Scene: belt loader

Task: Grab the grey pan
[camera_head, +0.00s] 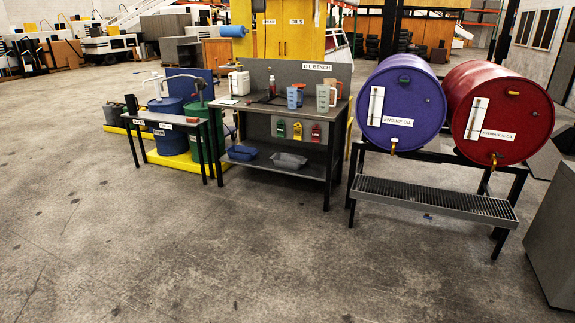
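The grey pan (289,160) lies on the lower shelf of the oil bench, toward the right of that shelf. It looks like a shallow open tray. A similar blue pan (242,153) sits to its left on the same shelf. The oil bench (285,112) is a dark grey table with a back panel and an "OIL BENCH" sign. Neither of my grippers shows in the head view, so I cannot see their state.
Blue and red drums (400,104) (502,113) lie on a rack with a grated shelf (436,199) right of the bench. A small table (168,118) and upright barrels stand left. A grey block (550,235) is at the right edge. The concrete floor in front is clear.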

